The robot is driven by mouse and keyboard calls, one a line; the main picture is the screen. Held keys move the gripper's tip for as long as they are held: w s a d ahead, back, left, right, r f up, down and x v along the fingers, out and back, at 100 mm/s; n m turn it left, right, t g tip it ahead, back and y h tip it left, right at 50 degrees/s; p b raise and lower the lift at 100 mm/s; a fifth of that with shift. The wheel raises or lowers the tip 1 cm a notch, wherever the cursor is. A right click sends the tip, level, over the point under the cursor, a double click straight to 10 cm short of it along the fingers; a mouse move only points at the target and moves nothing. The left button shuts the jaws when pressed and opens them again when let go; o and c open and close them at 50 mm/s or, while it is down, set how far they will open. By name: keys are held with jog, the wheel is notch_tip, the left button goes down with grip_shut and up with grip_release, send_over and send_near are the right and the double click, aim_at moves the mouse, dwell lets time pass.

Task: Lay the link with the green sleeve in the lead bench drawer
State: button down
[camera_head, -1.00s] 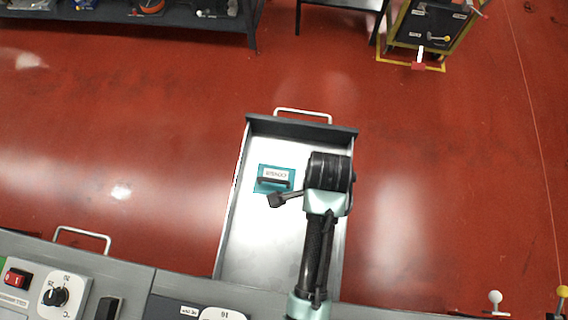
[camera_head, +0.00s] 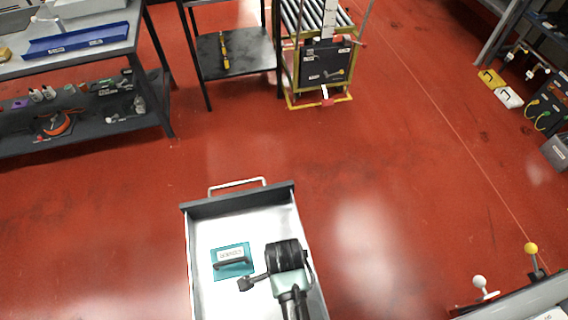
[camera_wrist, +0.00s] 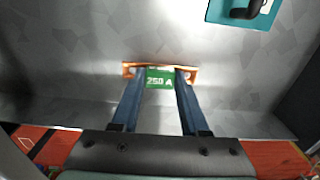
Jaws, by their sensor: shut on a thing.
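The link with the green sleeve (camera_wrist: 159,82) is a short piece with copper-coloured ends, and its sleeve reads "250 A". My gripper (camera_wrist: 159,90) is shut on it in the wrist view, with the two fingers at either side of the sleeve. The open drawer (camera_head: 207,297) has a bare grey metal floor under the link. I cannot tell whether the link touches that floor. In the head view my gripper (camera_head: 285,262) is over the drawer's right half, and the link is hidden beneath it.
A teal piece with a black handle and white label (camera_head: 232,262) lies in the drawer left of my gripper; it also shows in the wrist view (camera_wrist: 238,10). The drawer's dark front (camera_head: 240,200) and side walls bound the space. The red floor (camera_head: 380,220) beyond is clear.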

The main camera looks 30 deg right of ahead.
jog(key=shift+f, duration=0.8)
jog(key=shift+f, duration=0.15)
jog(key=shift+c, duration=2.1)
grip_release()
